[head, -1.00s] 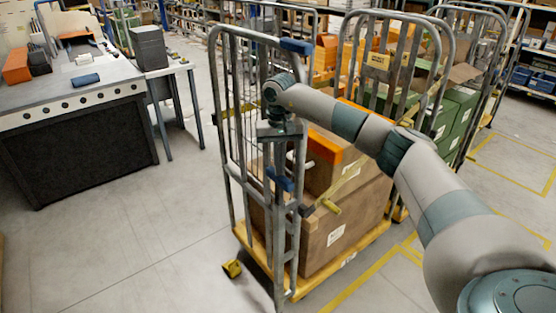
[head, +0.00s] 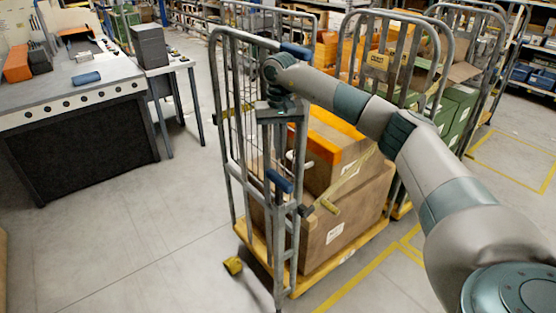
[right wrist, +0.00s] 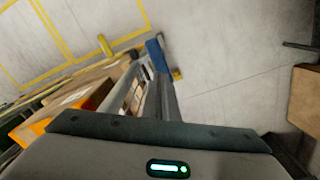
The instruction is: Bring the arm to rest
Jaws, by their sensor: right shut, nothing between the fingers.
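My right arm reaches in from the lower right in the head view and bends down at the wrist. My right gripper (head: 281,118) points down at the near end of the grey roll cage (head: 222,130), in front of its bars. It is shut and holds nothing. Its fingertips are hard to tell from the cage posts behind. In the right wrist view the dark gripper body fills the bottom, with a blue cage handle (right wrist: 157,56) beyond it. My left gripper is not in view.
The cage carries brown cartons (head: 345,222) and an orange-topped box (head: 334,128) on a yellow base. More loaded cages stand behind it at the right. A dark-fronted workbench (head: 80,140) is at the left. Bare floor (head: 140,240) lies between the bench and the cage.

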